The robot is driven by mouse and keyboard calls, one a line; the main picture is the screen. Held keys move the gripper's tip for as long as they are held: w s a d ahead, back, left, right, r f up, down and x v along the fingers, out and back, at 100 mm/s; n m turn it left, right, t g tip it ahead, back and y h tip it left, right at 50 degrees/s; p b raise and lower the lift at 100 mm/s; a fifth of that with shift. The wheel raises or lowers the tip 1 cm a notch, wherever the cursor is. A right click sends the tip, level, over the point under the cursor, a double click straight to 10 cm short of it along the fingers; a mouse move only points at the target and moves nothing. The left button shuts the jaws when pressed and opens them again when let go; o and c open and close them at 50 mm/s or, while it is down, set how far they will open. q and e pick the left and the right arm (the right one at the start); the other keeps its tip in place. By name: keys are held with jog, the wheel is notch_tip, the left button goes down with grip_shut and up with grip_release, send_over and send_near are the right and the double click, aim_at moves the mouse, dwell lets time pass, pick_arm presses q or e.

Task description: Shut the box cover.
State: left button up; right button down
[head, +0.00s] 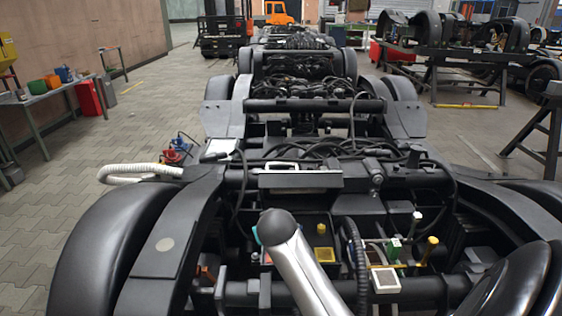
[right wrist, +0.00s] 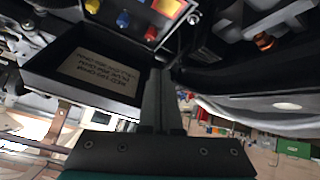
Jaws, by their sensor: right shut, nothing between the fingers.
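The box (head: 318,228) sits open in the bogie frame in the head view, with coloured parts inside, partly hidden by my arm. Its dark cover (head: 300,181) appears raised at the box's far side. In the right wrist view, the cover (right wrist: 45,68) shows its inner face with a pale printed label, and the box interior (right wrist: 135,18) shows yellow, blue and red parts. My right gripper (right wrist: 160,75) is shut and empty, its fingers close beside the cover's edge; contact cannot be told. In the head view its fingers are hidden. My left gripper is not in view.
Black cables and hoses (head: 340,148) run behind the cover. A corrugated hose (head: 357,262) and a white block (head: 385,280) lie right of the box. Curved black fenders (head: 110,235) flank the bogie.

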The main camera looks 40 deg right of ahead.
jog(key=w+d+r+m+h, duration=0.1)
jog(key=w+d+r, duration=0.2)
jog(key=d+r, duration=0.1)
jog(key=w+d+r+m+h, duration=0.1)
jog(key=w+d+r+m, duration=0.1)
jog(key=w+d+r, duration=0.2)
jog(key=w+d+r+m+t, duration=0.1)
jog(key=w+d+r, duration=0.2)
jog(key=d+r, duration=0.1)
jog(key=shift+w+d+r+m+h, duration=0.2)
jog(key=shift+w+r+m+h, duration=0.2)
jog(key=shift+r, duration=0.1)
jog(key=shift+w+d+r, duration=0.25)
jog(key=shift+d, duration=0.05)
jog(key=b+x, duration=0.1)
jog(key=x, duration=0.1)
jog(key=shift+w+d+f, duration=0.25)
jog(key=shift+b+x, duration=0.9)
jog(key=shift+x, duration=0.5)
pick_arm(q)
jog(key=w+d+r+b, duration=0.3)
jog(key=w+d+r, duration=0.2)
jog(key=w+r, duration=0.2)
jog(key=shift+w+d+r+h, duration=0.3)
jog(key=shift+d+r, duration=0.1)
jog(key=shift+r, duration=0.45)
pick_arm(e)
jog(key=shift+a+f, duration=0.1)
jog(key=shift+f, duration=1.6)
